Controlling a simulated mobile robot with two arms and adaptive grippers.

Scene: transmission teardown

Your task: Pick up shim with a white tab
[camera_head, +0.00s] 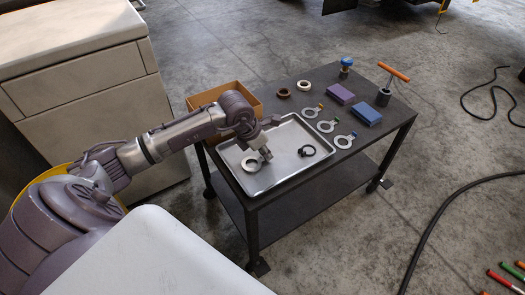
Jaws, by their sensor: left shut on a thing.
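A pale metal ring-shaped shim (250,167) is at the left part of the metal tray (282,172). My left gripper (265,155) is over the tray, fingers pointing down, shut on this shim at its upper right edge. A white tab cannot be made out; the fingers cover that edge. I cannot tell whether the shim touches the tray floor. Several similar shims with coloured tabs lie on the table right of the tray, among them a yellow-tabbed one (312,112) and a blue-tabbed one (344,141). My right gripper is not in view.
A cardboard box (200,98) stands behind my left arm. Brown (283,92) and cream (303,85) rings, purple (340,94) and blue (367,113) blocks and an orange-handled tool (393,73) are on the dark table (373,141).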

